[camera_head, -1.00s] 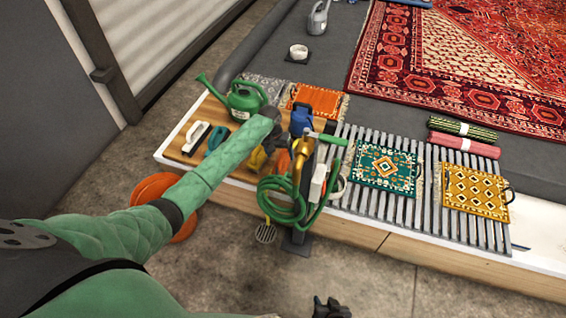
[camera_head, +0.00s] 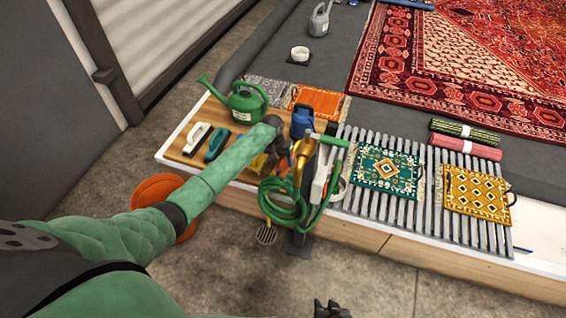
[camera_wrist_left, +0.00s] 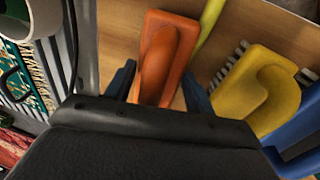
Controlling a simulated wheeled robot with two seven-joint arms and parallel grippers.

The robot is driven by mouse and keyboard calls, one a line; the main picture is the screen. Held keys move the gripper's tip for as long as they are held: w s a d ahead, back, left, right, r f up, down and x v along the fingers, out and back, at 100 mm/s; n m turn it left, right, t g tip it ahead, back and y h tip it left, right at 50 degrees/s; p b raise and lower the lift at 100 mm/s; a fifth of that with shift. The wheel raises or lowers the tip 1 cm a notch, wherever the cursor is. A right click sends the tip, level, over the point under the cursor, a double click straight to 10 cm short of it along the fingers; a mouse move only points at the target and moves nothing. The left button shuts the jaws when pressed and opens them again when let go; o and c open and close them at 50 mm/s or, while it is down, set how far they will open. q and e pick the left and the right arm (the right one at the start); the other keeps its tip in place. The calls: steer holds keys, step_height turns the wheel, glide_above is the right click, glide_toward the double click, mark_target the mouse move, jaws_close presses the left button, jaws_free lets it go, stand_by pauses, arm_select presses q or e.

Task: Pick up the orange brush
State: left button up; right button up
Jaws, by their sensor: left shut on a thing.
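The orange brush (camera_wrist_left: 168,55) shows in the left wrist view between the two dark fingers of my left gripper (camera_wrist_left: 158,85), which is shut on it. In the head view my left gripper (camera_head: 276,140) is over the wooden board (camera_head: 176,151), and the brush is mostly hidden there by the gripper and the hose stand. I cannot tell whether the brush is clear of the board. My right gripper (camera_head: 331,309) shows only in part at the bottom edge of the head view; its jaws cannot be made out.
A yellow brush (camera_wrist_left: 255,98) lies beside the orange one. A green hose (camera_head: 284,207) on a stand is close to my left gripper. A green watering can (camera_head: 243,102), a blue can (camera_head: 303,122) and a white-topped brush (camera_head: 197,138) stand or lie around. Small rugs lie on the slatted rack (camera_head: 432,195).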

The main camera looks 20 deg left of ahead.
arm_select(q)
step_height(320, 180, up, 10)
steer(key=shift+p, duration=0.45)
